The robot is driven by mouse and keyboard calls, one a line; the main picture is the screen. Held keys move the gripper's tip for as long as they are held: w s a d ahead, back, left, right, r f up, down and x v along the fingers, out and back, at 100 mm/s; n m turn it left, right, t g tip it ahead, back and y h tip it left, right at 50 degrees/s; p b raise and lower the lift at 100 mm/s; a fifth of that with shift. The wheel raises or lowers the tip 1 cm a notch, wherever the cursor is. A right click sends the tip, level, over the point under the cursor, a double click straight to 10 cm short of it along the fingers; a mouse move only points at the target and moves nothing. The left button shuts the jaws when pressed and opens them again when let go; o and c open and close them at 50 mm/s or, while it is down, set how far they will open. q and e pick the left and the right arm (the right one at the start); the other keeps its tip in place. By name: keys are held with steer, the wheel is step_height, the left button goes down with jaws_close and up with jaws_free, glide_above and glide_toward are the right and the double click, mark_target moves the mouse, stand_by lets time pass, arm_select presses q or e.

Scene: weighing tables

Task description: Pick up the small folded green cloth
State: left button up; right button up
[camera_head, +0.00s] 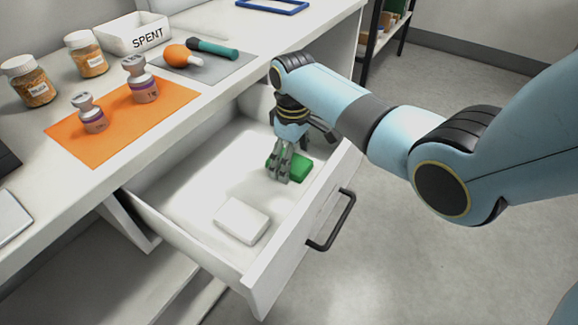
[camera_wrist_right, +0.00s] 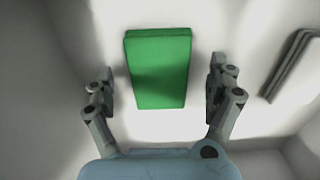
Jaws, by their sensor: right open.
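The small folded green cloth (camera_head: 299,168) lies on the floor of the open white drawer (camera_head: 190,168), near its right end. It looks like a flat green block in the right wrist view (camera_wrist_right: 158,68). My right gripper (camera_head: 281,178) reaches down into the drawer at the cloth and hides part of it. In the right wrist view the right gripper's fingers (camera_wrist_right: 160,90) are open, one on each side of the cloth, with a gap on both sides. My left gripper is in neither view.
A white block (camera_head: 241,220) lies in the drawer, nearer its front left. The drawer front has a dark handle (camera_head: 331,222). On the counter are an orange mat (camera_head: 120,128) with two vials, two jars, a white bin (camera_head: 133,36) marked SPENT and a grey mat (camera_head: 205,68).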

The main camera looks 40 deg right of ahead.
mark_target(292, 162)
steer(key=shift+f, duration=0.4)
steer(key=shift+c, duration=0.4)
steer(key=c, duration=1)
steer(key=shift+r, duration=0.1)
step_height(292, 162, up, 10)
steer(key=p, duration=0.2)
steer(key=shift+p, duration=0.3)
steer(key=o, duration=0.4)
steer(key=c, duration=0.5)
